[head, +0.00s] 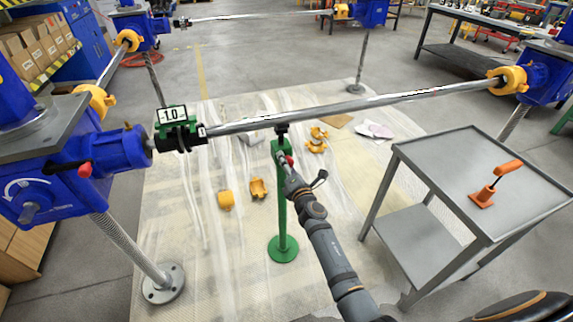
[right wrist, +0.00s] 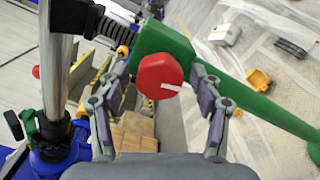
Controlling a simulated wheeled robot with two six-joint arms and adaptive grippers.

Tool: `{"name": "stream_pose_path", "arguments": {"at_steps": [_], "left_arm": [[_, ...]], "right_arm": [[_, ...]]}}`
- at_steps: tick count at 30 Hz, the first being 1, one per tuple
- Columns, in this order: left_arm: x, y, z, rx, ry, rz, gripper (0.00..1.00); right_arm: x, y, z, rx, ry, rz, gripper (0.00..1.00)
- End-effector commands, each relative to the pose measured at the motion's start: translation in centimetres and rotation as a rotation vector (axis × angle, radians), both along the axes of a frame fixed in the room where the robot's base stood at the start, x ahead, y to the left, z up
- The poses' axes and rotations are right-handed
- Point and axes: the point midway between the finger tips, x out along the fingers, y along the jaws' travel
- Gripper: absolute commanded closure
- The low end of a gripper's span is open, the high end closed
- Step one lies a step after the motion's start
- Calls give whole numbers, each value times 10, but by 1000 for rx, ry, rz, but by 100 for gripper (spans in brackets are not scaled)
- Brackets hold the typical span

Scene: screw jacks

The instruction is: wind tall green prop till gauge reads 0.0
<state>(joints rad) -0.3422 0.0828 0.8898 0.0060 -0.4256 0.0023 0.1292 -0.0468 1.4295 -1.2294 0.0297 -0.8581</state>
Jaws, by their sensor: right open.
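The tall green prop (head: 283,205) stands upright on a round green base under the long silver shaft in the head view. Its head has a red knob (right wrist: 160,76) with a white mark, seen in the right wrist view. My right gripper (head: 284,160) is at the prop's head. In the right wrist view its two fingers (right wrist: 159,66) are spread on either side of the knob, with nothing clamped; whether they touch it I cannot tell. The gauge (head: 172,114), clipped on the shaft's left end, reads 1.0. My left gripper is not in view.
Blue gearbox stands (head: 50,165) carry the shaft (head: 370,103) at the left and right. A grey trolley (head: 440,165) at the right holds an orange tool (head: 487,190). Yellow coupling pieces (head: 258,188) lie on the plastic sheet (head: 180,235) around the prop.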

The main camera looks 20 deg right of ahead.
Motion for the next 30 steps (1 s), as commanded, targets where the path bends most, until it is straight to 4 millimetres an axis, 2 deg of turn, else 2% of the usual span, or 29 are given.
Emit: {"name": "stream_pose_path", "arguments": {"at_steps": [7, 14, 19, 25, 30], "left_arm": [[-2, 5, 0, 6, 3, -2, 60], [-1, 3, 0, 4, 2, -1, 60], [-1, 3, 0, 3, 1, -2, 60], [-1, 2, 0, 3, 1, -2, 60], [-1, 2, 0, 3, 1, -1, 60]], "right_arm": [[-4, 0, 0, -1, 0, 0, 35], [-25, -1, -1, -3, -1, -1, 35], [-49, -2, -1, -3, 0, 0, 35], [-98, -3, -1, 2, 3, 0, 35], [-114, -4, 0, 1, 1, 0, 35]]}}
